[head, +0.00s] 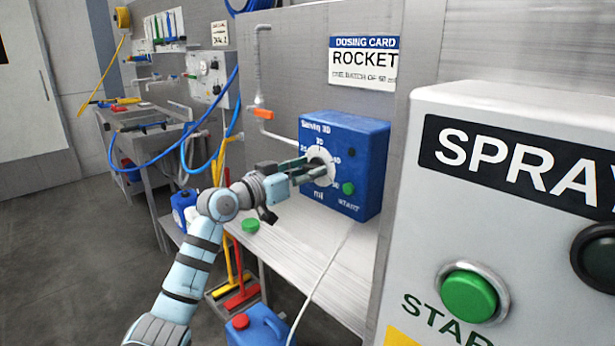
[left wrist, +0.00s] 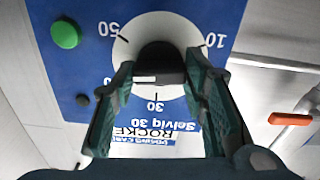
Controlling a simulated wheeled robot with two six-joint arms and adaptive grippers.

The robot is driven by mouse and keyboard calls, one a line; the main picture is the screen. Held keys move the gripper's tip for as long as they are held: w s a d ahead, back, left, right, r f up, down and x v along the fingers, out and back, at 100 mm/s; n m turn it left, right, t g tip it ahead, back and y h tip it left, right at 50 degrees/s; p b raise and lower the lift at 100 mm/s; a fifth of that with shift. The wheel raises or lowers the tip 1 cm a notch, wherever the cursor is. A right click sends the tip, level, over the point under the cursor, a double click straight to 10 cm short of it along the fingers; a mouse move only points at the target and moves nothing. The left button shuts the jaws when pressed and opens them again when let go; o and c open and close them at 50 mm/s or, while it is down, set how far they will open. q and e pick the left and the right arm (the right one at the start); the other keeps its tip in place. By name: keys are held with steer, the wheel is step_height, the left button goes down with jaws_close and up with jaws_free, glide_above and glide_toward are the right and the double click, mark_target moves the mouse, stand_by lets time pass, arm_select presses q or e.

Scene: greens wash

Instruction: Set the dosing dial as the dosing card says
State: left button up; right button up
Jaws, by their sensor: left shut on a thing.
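The blue dosing unit (head: 367,165) stands on the bench against the wall. Its front carries a white dial face (left wrist: 125,52) with a black dial knob (left wrist: 162,62) in the middle. My left gripper (head: 310,170) is shut on the knob; both fingers flank it in the left wrist view (left wrist: 160,75). There the picture is upside down, and 10, 30 and 50 are legible on the scale. A white mark shows on the knob; I cannot tell which number it points to. The dosing card (head: 363,62) above reads ROCKET; its small line is hard to read. My right gripper is out of view.
A green start button (head: 348,188) sits at the unit's lower right. The grey spray box (head: 450,225) with its large green button (head: 468,296) fills the right foreground. A pipe with an orange handle (head: 263,114) is left of the unit. A white cable crosses the bench.

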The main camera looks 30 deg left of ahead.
arm_select(q)
steer(key=shift+f+m+b, duration=0.15)
steer(key=shift+m+b, duration=0.85)
steer(key=shift+m, duration=2.6)
steer(key=o, duration=1.2)
steer(key=shift+c, duration=0.2)
